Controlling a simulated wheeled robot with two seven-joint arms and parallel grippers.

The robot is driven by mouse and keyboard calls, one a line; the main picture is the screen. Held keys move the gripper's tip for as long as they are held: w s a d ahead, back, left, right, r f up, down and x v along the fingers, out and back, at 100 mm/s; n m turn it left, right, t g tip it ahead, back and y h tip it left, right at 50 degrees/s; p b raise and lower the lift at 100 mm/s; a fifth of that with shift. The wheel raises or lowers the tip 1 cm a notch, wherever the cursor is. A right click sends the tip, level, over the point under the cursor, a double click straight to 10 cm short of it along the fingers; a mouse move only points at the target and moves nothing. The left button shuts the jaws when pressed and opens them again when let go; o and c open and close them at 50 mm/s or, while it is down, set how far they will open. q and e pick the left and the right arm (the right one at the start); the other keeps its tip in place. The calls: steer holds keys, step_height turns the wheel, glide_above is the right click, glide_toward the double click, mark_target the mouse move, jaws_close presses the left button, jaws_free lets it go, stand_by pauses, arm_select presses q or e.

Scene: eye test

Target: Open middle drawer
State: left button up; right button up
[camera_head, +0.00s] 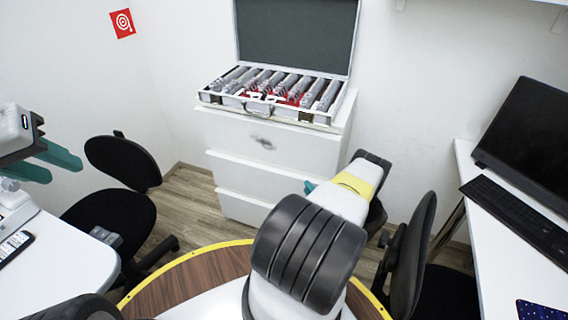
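A white cabinet with three stacked drawers stands against the back wall. Its middle drawer (250,174) has a plain white front and looks shut or nearly so; its right end is partly hidden by my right arm. The top drawer (225,132) above has a dark smudge on its front, and the bottom drawer (240,208) is below. My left gripper (62,165) is at the far left, its two teal fingers apart and empty, well away from the cabinet. My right gripper (309,186) is mostly hidden behind my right arm; only a bit of teal shows near the drawers' right side.
An open case (282,112) of lenses sits on the cabinet. A black chair (122,160) stands left of the cabinet, and another chair (420,240) stands at the right. White desks flank me, the right one with a monitor (530,135) and keyboard (515,215). Wood floor shows before the cabinet's left side.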

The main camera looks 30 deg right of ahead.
mark_target(303, 180)
steer(key=shift+w+d, duration=0.2)
steer(key=shift+w, duration=2)
jaws_close()
